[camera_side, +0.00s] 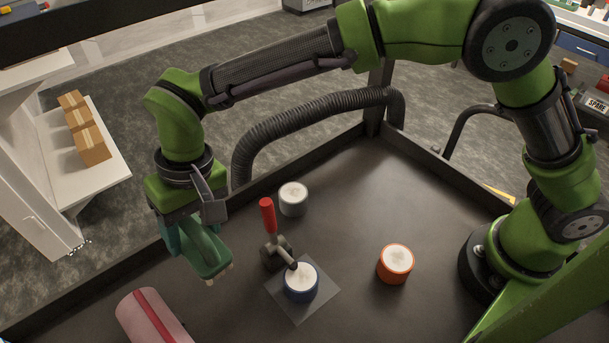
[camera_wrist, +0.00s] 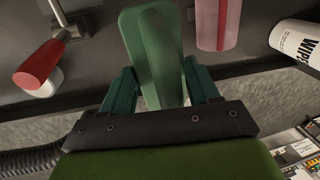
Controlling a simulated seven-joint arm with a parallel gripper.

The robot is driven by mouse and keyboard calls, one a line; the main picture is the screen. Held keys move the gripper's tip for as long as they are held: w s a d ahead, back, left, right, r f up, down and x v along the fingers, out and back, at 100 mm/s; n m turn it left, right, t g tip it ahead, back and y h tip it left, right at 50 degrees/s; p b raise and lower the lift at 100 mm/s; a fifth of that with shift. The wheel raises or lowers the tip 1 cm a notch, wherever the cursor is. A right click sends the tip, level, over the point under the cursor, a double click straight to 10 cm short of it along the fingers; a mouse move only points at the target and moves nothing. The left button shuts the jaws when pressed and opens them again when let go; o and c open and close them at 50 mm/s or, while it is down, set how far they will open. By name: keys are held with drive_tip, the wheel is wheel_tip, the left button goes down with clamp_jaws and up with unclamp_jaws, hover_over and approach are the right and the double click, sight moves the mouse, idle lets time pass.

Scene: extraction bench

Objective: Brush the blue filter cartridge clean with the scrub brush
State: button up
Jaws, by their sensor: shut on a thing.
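The blue filter cartridge (camera_side: 301,286) stands upright on a thin grey square plate (camera_side: 318,302), its pale top facing up. A clamp with a red handle (camera_side: 268,215) stands beside it, and its dark arm reaches to the cartridge's top edge. My gripper (camera_side: 188,238) is shut on the green scrub brush (camera_side: 209,258), held in the air left of the clamp, apart from the cartridge. In the wrist view the brush (camera_wrist: 150,40) sits between the teal fingers of my gripper (camera_wrist: 162,88). The blue cartridge cannot be made out there.
A grey-white cartridge (camera_side: 293,200) stands behind the clamp, and an orange one (camera_side: 396,265) stands to the right. A pink cylinder with a red stripe (camera_side: 150,318) is at the front left. A wipes canister (camera_wrist: 296,46) shows in the wrist view. A raised rim borders the dark bench.

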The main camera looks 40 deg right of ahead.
drive_tip(key=shift+s+d+r, duration=0.15)
drive_tip(key=shift+d+r, duration=0.1)
drive_tip(key=shift+r, duration=0.25)
drive_tip(key=shift+s+d+r, duration=0.1)
drive_tip(key=shift+d+r, duration=0.1)
drive_tip(key=shift+r, duration=0.25)
drive_tip(key=s+d+n+g+h, duration=0.2)
drive_tip(key=s+d+n, duration=0.8)
drive_tip(key=n, duration=0.6)
drive_tip(key=shift+s+f+n, duration=0.25)
drive_tip(key=shift+s+n, duration=0.15)
drive_tip(key=shift+s, duration=0.4)
drive_tip(key=shift+d, duration=0.1)
drive_tip(key=shift+f, duration=3.4)
drive_tip(key=a, duration=0.2)
drive_tip(key=shift+a+r, duration=0.1)
drive_tip(key=shift+a, duration=0.2)
drive_tip(key=d, duration=0.5)
drive_tip(key=shift+d, duration=0.1)
drive_tip(key=shift+a, duration=1.35)
